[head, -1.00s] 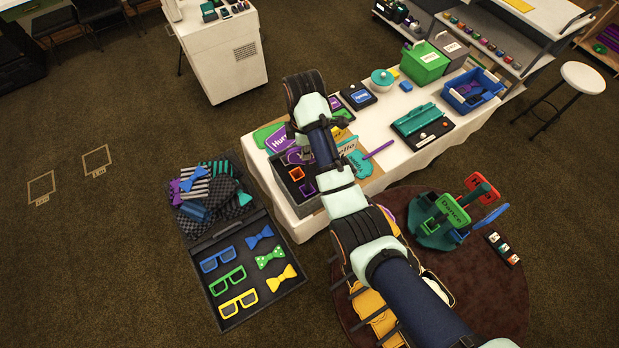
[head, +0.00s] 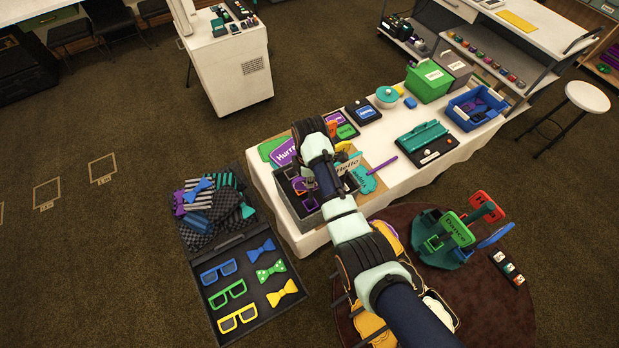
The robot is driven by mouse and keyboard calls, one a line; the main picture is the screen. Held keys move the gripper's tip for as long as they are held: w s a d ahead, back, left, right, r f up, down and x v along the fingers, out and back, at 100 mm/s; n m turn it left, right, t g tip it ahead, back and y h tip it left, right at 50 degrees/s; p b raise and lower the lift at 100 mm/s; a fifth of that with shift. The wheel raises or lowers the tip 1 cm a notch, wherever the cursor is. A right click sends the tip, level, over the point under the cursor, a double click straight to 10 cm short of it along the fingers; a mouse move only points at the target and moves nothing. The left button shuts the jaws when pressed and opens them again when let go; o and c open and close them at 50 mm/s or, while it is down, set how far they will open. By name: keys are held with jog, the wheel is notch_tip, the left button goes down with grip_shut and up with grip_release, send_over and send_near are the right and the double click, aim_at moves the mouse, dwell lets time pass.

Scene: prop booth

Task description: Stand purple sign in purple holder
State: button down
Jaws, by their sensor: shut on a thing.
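The purple sign (head: 284,152), with white lettering that begins "Hurr", shows just left of my wrist at the table's near left end, in front of a green sign. My gripper (head: 303,167) is below the wrist and mostly hidden by it. It is shut, seemingly on the purple sign, whose lower part I cannot make out. A grey divided box (head: 311,219) stands below it at the table corner. A small purple piece (head: 300,187) inside the box looks like the purple holder, partly hidden by my arm.
A cream "Hello" sign (head: 348,165) and a teal sign (head: 366,181) are right of my arm. A purple stick (head: 384,164) lies beyond them. A teal tray (head: 423,143) and blue bin (head: 475,108) are farther right. An open dark case (head: 262,311) sits on the floor at left.

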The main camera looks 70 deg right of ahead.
jog(key=shift+f, duration=0.2)
jog(key=c, duration=1.2)
grip_release()
notch_tip(320, 180, up, 12)
jog(key=p, duration=0.2)
jog(key=shift+f+p, duration=0.1)
jog(key=shift+p, duration=0.25)
jog(key=shift+r+p, duration=0.5)
